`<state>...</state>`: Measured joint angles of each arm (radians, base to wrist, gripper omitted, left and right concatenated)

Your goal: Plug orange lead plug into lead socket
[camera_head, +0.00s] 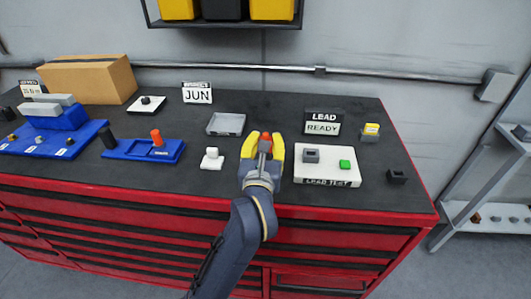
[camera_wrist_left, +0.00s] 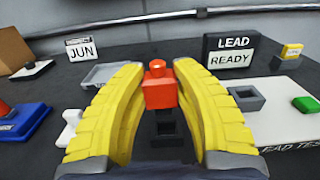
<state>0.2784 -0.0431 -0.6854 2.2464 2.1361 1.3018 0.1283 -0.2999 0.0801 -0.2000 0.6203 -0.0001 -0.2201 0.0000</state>
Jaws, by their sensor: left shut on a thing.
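The orange lead plug (camera_wrist_left: 158,90) is a small red-orange block with a round knob on top. My left gripper (camera_head: 264,139) has its yellow fingers shut on the plug, which shows between the fingertips in the head view (camera_head: 265,144). The lead socket (camera_head: 311,156) is a grey square block with a dark opening, on the white lead test board (camera_head: 318,176). The socket also shows in the wrist view (camera_wrist_left: 246,97), to the right of the fingers. The gripper is left of the board, with the plug apart from the socket. My right gripper is not in view.
A green button (camera_head: 345,164) is on the board, right of the socket. A "LEAD READY" sign (camera_head: 322,123) stands behind it. A grey tray (camera_head: 226,124) and a white block (camera_head: 212,158) are left of the gripper. A dark block (camera_head: 397,177) sits at far right.

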